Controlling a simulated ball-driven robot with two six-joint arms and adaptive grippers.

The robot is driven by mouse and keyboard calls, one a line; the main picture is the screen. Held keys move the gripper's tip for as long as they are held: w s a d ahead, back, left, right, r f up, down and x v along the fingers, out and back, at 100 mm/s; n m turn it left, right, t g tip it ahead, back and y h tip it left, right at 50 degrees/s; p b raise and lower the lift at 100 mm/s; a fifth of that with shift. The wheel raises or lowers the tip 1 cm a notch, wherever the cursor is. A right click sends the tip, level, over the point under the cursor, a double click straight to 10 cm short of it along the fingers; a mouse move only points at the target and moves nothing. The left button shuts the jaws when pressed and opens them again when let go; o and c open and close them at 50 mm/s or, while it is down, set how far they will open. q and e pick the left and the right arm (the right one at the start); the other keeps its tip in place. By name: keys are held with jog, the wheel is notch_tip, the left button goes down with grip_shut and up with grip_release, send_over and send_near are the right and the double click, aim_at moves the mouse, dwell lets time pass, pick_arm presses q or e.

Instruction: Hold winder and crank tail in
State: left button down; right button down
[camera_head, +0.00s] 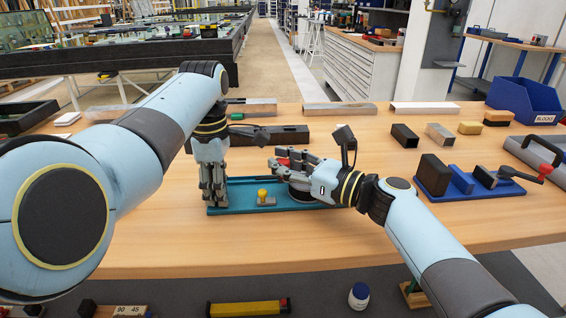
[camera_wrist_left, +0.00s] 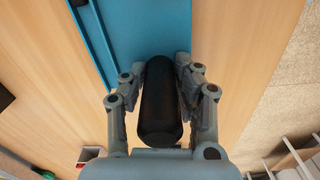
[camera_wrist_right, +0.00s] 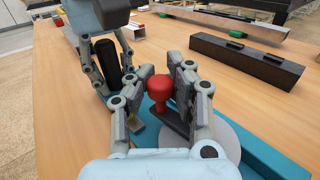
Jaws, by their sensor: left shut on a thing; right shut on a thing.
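The winder is a teal base (camera_head: 240,188) lying on the bench, with a black upright grip (camera_wrist_left: 160,105) at its left end. My left gripper (camera_head: 214,198) is shut around this grip; the grip also shows in the right wrist view (camera_wrist_right: 106,65). A round grey drum (camera_wrist_right: 222,150) sits on the base, partly hidden by my right gripper. A dark crank arm (camera_wrist_right: 172,120) with a red knob (camera_wrist_right: 160,88) lies over the drum. My right gripper (camera_wrist_right: 158,82) is shut on the red knob. A yellow knob (camera_head: 262,193) stands on the base between my grippers. I cannot make out the tail.
A long dark block (camera_head: 285,134) lies behind the winder. A blue bin (camera_head: 525,97) stands at the back right. The bench in front of the winder is clear.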

jog(key=shift+w+m+t+h, duration=0.35)
jog(key=shift+m+t+h, duration=0.55)
jog(key=shift+t+h, duration=0.1)
jog(key=shift+w+d, duration=0.1)
jog(key=shift+d, duration=0.05)
jog(key=shift+w+m+t+h, duration=0.15)
jog(key=shift+m+t+h, duration=0.15)
jog(key=shift+d, duration=0.1)
jog(key=c, duration=1.1)
grip_release()
